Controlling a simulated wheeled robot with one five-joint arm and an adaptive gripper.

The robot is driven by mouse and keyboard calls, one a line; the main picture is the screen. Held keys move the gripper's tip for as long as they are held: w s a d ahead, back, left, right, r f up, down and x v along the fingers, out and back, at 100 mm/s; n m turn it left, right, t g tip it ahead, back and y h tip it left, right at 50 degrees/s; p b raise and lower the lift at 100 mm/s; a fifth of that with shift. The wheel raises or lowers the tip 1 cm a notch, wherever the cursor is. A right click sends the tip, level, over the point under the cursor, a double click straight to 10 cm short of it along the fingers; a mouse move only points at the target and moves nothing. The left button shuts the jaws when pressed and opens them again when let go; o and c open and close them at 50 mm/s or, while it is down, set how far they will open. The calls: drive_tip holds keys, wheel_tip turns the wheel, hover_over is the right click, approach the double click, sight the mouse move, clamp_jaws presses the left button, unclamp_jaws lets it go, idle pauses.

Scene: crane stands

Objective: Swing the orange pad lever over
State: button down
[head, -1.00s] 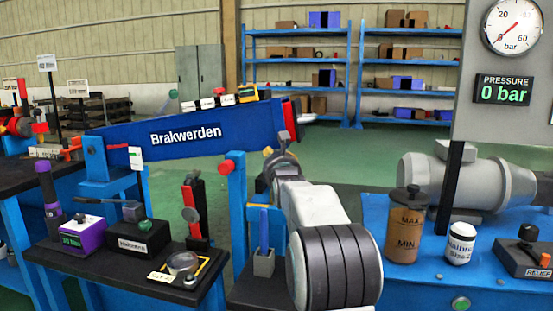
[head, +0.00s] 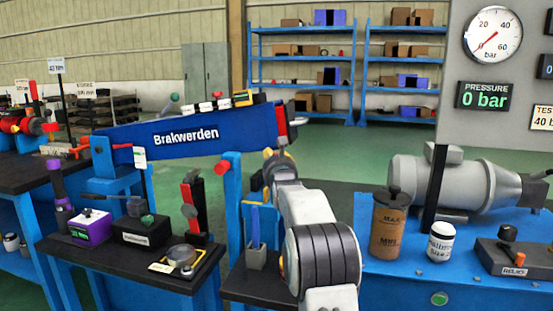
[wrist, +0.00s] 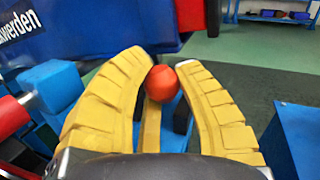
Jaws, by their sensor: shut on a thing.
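The orange-red ball knob (wrist: 161,83) of a lever sits between the yellow fingers of my gripper (wrist: 168,82) in the wrist view. The fingers are shut around it, near their tips. In the head view my gripper (head: 270,158) is largely hidden behind my own arm, just below the right end of the blue Brakwerden beam (head: 190,138). The knob cannot be made out there.
A blue post with a red knob (head: 222,167) stands left of my arm. A black-topped bench (head: 120,260) holds small devices. A brown reservoir (head: 388,225), a white jar (head: 440,242) and a relief box (head: 515,262) stand at right. The pressure display (head: 486,95) reads 0 bar.

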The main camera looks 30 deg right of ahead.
drive_tip(key=shift+s+d+r, duration=0.15)
drive_tip(key=shift+d+r, duration=0.05)
drive_tip(key=shift+r, duration=0.2)
drive_tip(key=c, duration=1.1)
unclamp_jaws()
drive_tip(key=shift+s, duration=0.1)
drive_tip(key=shift+o, duration=1)
drive_tip(key=shift+f, duration=0.15)
drive_tip(key=shift+a, duration=0.15)
drive_tip(key=v, duration=1.2)
